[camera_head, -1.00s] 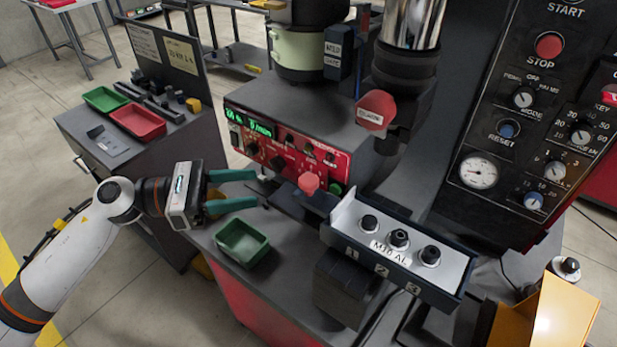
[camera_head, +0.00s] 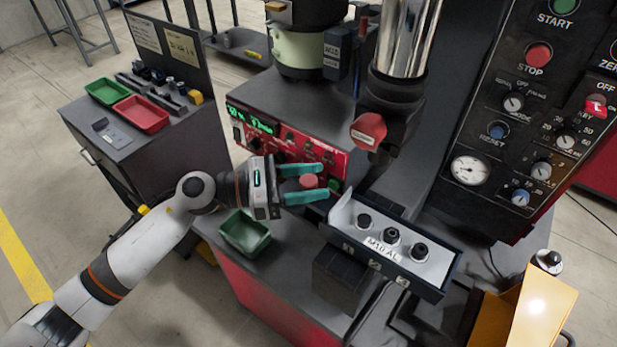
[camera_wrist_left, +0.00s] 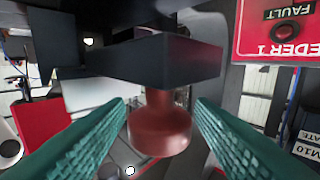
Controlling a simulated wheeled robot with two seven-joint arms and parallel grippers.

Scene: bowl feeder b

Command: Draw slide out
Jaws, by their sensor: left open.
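The slide is a dark block (camera_wrist_left: 150,57) with a round red knob (camera_head: 308,181), at the front of the red-panelled feeder box (camera_head: 272,135). In the left wrist view the red knob (camera_wrist_left: 160,130) hangs from the block on a short stem. My left gripper (camera_head: 322,183) is open, with its teal fingers on either side of the knob. In the left wrist view gaps show between the knob and both fingers (camera_wrist_left: 160,108). In the head view the fingers and knob hide much of the slide. My right gripper is not in view.
A green tray (camera_head: 245,236) sits on the bench below my left gripper. A holder marked M10 AL (camera_head: 440,281) with several black-topped pieces stands right of the slide. A red-ended part (camera_head: 368,131) hangs above. A side cabinet (camera_head: 160,160) carries green and red trays.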

